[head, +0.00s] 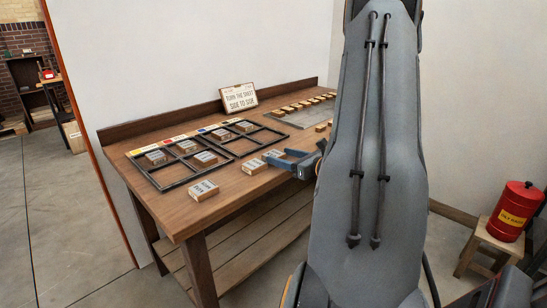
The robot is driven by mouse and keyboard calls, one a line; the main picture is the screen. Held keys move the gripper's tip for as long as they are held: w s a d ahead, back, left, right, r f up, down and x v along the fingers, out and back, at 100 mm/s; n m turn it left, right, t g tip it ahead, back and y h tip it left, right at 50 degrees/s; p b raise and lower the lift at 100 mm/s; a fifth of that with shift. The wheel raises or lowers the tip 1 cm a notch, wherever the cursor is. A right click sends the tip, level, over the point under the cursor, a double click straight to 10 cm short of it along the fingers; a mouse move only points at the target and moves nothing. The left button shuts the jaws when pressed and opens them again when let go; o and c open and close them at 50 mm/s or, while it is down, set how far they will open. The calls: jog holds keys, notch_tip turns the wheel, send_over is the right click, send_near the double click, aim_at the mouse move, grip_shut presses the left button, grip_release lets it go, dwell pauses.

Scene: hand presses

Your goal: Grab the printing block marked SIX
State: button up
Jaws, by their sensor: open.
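Several wooden printing blocks with pale labelled tops are on the wooden bench. One loose block (203,190) lies near the front left edge, another loose block (252,167) lies farther right, and a third block (273,155) lies just by my gripper. The labels are too small to read, so I cannot tell which is marked SIX. My gripper (279,159) is open, low over the right part of the bench, close to the third block. I cannot tell whether that block is between the fingers.
A dark divided frame (163,184) holds several blocks in its compartments. A lettered sign (239,97) stands at the back. More small blocks line the grey plate (322,116) at the back right. A red can (515,211) stands on a stool. My arm hides the bench's right end.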

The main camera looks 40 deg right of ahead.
aim_at(276, 154)
jog(key=w, duration=0.4)
jog(key=shift+w+a+f, duration=0.2)
jog(key=shift+a+f, duration=0.05)
jog(key=shift+f, duration=0.15)
jog(key=c, duration=0.8)
jog(key=shift+r, duration=0.1)
